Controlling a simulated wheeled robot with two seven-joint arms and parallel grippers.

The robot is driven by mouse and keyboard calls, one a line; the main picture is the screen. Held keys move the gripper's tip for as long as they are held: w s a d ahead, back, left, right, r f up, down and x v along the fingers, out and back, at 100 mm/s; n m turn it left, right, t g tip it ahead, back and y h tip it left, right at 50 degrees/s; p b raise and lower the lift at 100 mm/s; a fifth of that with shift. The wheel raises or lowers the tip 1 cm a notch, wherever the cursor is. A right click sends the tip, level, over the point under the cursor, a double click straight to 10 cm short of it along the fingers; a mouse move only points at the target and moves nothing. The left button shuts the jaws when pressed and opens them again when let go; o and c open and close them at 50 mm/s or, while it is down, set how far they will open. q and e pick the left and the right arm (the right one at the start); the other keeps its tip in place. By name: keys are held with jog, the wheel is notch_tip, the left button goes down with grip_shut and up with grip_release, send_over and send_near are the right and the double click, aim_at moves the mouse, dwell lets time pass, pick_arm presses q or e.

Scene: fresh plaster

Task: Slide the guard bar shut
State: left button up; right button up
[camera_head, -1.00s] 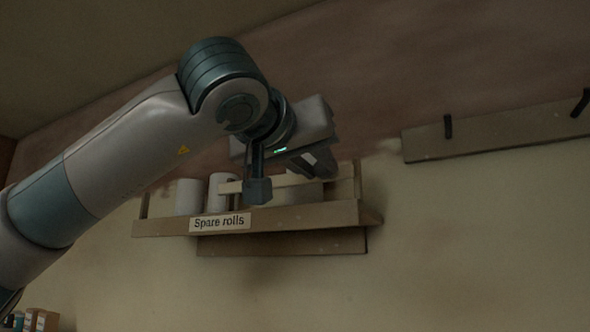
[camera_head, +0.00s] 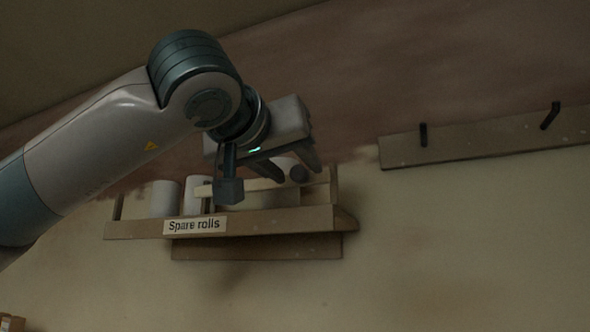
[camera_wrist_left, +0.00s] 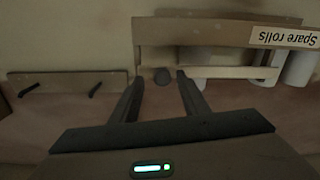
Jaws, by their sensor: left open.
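The shelf (camera_head: 285,219) labelled "Spare rolls" hangs on the wall, and it also shows upside down in the left wrist view (camera_wrist_left: 190,32). A pale guard bar (camera_head: 262,185) runs along its front, before the white rolls (camera_head: 165,199); the bar also shows in the left wrist view (camera_wrist_left: 222,72). A dark round knob (camera_wrist_left: 162,76) sits at one end of the bar. My left gripper (camera_head: 298,174) is open, with the knob between its fingertips in both views. Contact with the knob cannot be told. My right gripper is not in view.
A wooden rail (camera_head: 480,140) with two dark pegs (camera_head: 423,135) is on the wall to the right. Bare wall (camera_head: 450,240) lies below the shelf and rail. Small boxes (camera_head: 10,322) show at the lower left corner.

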pick_arm(q)
jog(key=b+v, duration=0.2)
jog(key=v, duration=1.4)
jog(key=shift+s+b, duration=0.3)
jog(key=shift+s, duration=0.05)
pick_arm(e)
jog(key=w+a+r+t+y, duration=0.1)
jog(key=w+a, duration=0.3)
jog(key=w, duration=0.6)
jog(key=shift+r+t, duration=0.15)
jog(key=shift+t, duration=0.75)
pick_arm(q)
jog(key=shift+d, duration=0.1)
